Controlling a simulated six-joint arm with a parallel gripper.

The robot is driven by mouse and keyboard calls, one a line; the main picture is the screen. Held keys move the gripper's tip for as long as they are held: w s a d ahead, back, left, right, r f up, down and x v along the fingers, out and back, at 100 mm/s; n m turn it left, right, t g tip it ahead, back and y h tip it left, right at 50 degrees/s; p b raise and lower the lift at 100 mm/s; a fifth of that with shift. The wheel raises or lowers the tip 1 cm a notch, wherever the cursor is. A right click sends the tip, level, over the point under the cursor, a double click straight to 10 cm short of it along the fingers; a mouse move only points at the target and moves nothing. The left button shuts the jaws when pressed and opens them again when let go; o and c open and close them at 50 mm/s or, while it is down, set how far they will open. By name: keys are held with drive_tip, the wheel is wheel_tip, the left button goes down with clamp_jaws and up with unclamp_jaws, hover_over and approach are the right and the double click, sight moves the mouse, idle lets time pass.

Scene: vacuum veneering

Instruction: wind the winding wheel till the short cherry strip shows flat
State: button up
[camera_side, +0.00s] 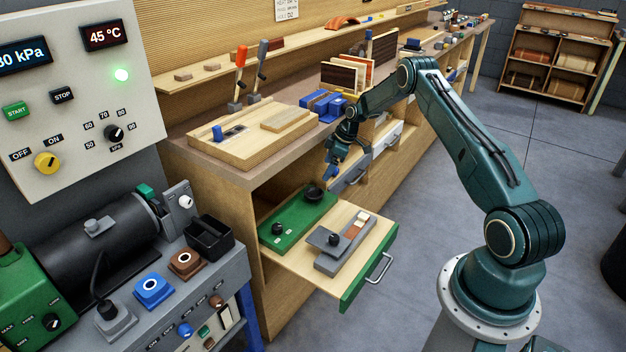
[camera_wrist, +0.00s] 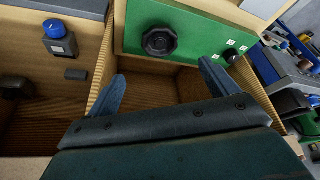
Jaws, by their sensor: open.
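A green board (camera_side: 298,220) lies in the pulled-out drawer and carries a large black lobed wheel (camera_side: 313,193). In the wrist view the wheel (camera_wrist: 160,41) stands on the green board (camera_wrist: 195,35), with a smaller black knob (camera_wrist: 231,57) to its right. My gripper (camera_side: 331,173) is above the wheel in the side view. In the wrist view my open gripper (camera_wrist: 162,69) has its blue fingers apart, with nothing between them. A grey fixture (camera_side: 328,262) beside the board has a black knob (camera_side: 333,240) and brown and pale pieces (camera_side: 355,228). I cannot tell which piece is cherry.
The drawer's green front (camera_side: 368,268) with a metal handle juts into the aisle. A control panel (camera_side: 85,90) and a machine with a black cylinder (camera_side: 100,240) stand at left. The floor at right is clear.

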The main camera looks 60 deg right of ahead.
sight(314, 192)
drive_tip(key=x, duration=1.1)
drive_tip(key=shift+w+a+f, duration=0.1)
drive_tip(key=shift+f, duration=0.1)
drive_tip(key=shift+c, duration=0.5)
drive_tip(key=c, duration=0.9)
drive_tip(key=shift+a+m+t+h, duration=0.1)
drive_tip(key=shift+m+t+h, duration=0.3)
drive_tip(key=shift+m, duration=1.1)
drive_tip(key=o, duration=1)
drive_tip(key=shift+r, duration=0.1)
